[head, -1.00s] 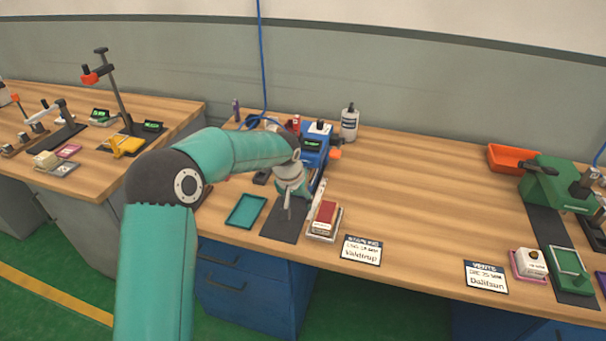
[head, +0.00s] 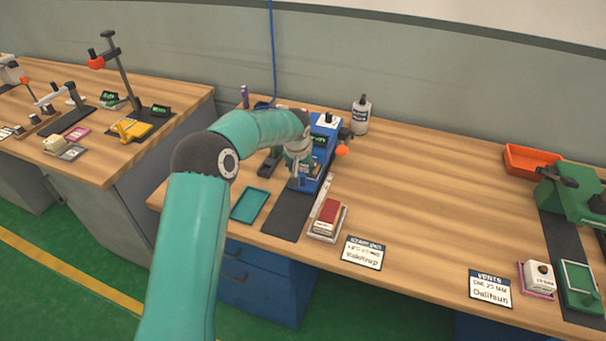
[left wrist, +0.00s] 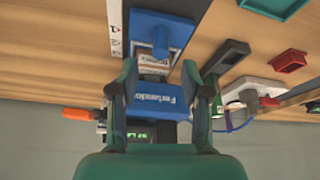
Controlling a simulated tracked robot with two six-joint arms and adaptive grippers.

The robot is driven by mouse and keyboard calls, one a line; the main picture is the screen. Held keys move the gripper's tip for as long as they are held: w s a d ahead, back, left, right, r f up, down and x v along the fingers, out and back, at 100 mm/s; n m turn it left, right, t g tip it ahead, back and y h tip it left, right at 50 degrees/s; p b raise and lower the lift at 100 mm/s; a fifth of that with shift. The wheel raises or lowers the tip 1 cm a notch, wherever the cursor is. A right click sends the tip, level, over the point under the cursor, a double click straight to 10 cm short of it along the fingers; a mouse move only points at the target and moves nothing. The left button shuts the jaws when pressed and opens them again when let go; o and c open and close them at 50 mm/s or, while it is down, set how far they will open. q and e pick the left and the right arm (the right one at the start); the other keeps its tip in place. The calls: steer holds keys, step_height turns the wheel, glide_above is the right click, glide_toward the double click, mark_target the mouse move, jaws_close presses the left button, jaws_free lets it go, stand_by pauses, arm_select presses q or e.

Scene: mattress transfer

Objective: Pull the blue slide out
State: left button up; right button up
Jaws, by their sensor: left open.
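The blue machine (head: 323,140) stands on the wooden bench, with an orange knob (head: 342,151) on its right side. The blue slide (left wrist: 178,28), a flat plate with an upright blue handle (left wrist: 162,42), shows at the machine's front in the left wrist view. My left gripper (head: 297,166) is over the front of the machine, partly covering it and the slide. In the left wrist view its open fingers (left wrist: 168,85) stand either side of the machine's lettered blue part, and nothing is between them in a grip. My right gripper is out of view.
A dark mat (head: 287,218) lies in front of the machine, with a teal tray (head: 250,205) to its left. A red-topped block (head: 328,212) and a label card (head: 363,253) are at the right. A bottle (head: 361,115) stands behind. The bench's middle right is clear.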

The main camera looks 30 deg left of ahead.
mark_target(302, 175)
arm_select(q)
steer(key=p+x, duration=0.1)
steer(key=x, duration=0.6)
jaws_close()
